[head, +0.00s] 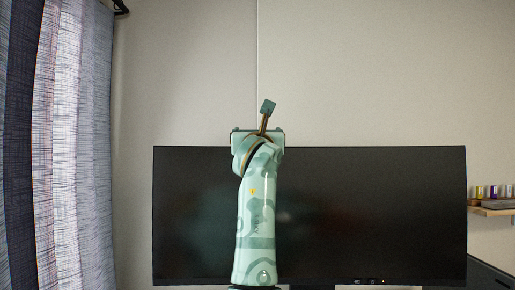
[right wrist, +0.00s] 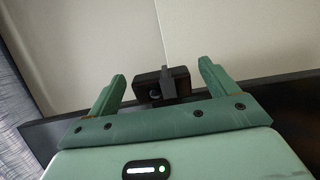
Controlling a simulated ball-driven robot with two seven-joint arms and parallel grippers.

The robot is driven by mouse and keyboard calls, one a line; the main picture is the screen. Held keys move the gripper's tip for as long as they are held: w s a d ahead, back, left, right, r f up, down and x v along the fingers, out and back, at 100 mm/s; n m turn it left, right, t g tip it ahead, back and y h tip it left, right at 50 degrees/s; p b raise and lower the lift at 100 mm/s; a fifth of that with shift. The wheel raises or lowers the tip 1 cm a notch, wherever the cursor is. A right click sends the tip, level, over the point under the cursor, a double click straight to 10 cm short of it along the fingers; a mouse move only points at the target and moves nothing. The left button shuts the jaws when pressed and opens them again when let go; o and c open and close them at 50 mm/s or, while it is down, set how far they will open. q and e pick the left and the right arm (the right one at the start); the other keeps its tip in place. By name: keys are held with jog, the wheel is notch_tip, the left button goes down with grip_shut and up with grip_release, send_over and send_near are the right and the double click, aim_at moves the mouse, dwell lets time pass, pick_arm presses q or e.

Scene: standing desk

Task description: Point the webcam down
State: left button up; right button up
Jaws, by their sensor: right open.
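The black webcam (right wrist: 150,92) shows in the right wrist view, at the top edge of the monitor (right wrist: 270,97). A round lens is visible on its body, and a dark grey upright piece stands at its right side. My right gripper (right wrist: 162,72) is open, with one finger to each side of the webcam and clear gaps between. My left gripper is out of view.
The wide dark monitor (head: 380,210) fills the lower middle of the head view. A curtain (head: 70,150) hangs at the left. A small shelf (head: 492,211) with several little items is at the right. The wall above the monitor is bare.

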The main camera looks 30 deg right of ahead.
jog(key=b+v, duration=0.4)
jog(key=v, duration=1)
jog(key=shift+s+b, duration=0.2)
jog(key=shift+b, duration=0.15)
jog(key=shift+a+r, duration=0.1)
jog(key=shift+a, duration=0.05)
